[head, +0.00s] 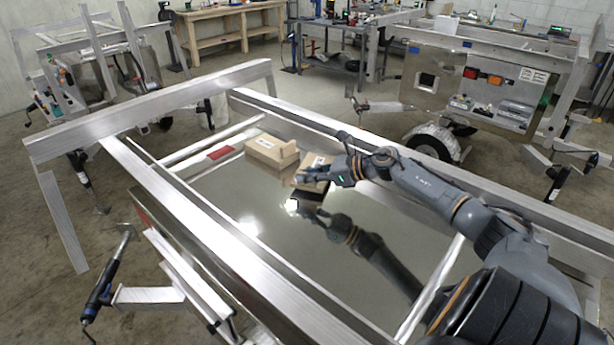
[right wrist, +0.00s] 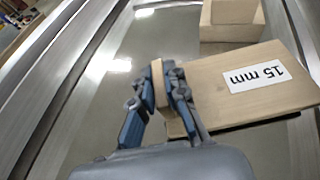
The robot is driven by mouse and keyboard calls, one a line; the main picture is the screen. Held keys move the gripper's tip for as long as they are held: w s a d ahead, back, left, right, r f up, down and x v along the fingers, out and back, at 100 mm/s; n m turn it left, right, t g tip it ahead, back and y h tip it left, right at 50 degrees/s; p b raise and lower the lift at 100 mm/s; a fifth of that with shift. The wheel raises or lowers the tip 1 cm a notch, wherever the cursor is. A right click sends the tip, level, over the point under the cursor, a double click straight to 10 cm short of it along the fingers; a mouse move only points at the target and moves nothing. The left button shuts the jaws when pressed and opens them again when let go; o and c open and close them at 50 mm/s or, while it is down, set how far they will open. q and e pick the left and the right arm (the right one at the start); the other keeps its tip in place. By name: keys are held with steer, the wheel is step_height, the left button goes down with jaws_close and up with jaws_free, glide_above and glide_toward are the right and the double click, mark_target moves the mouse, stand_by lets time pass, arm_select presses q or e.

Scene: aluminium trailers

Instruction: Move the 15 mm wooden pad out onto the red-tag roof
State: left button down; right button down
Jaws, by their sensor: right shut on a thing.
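The 15 mm wooden pad (head: 314,171) is a flat light-wood piece with a white label. In the right wrist view the pad (right wrist: 230,100) lies to the right of my fingers, and its label reads "15 mm". My right gripper (right wrist: 160,90) is shut on a thin upright wooden part at the pad's left side; the fingers hide where it joins. In the head view my right gripper (head: 333,172) is at the pad, over the shiny roof (head: 240,195). I cannot tell whether the pad touches the roof. A red tag (head: 220,153) is at the roof's far left. My left gripper is not in view.
Another wooden block (head: 265,150) sits between the pad and the red tag, close behind the pad. Aluminium rails (head: 190,205) border the roof on both sides, with a raised crossbeam (head: 150,108) at the far left end. The roof's middle is clear.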

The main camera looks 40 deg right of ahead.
steer(key=shift+f, duration=0.65)
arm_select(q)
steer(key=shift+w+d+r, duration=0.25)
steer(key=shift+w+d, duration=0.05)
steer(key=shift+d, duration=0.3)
arm_select(e)
steer(key=shift+a, duration=0.1)
steer(key=c, duration=1.8)
jaws_free()
steer(key=shift+f, duration=0.2)
steer(key=o, duration=0.4)
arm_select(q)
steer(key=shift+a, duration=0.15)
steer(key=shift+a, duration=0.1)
arm_select(e)
steer(key=shift+s+r, duration=0.1)
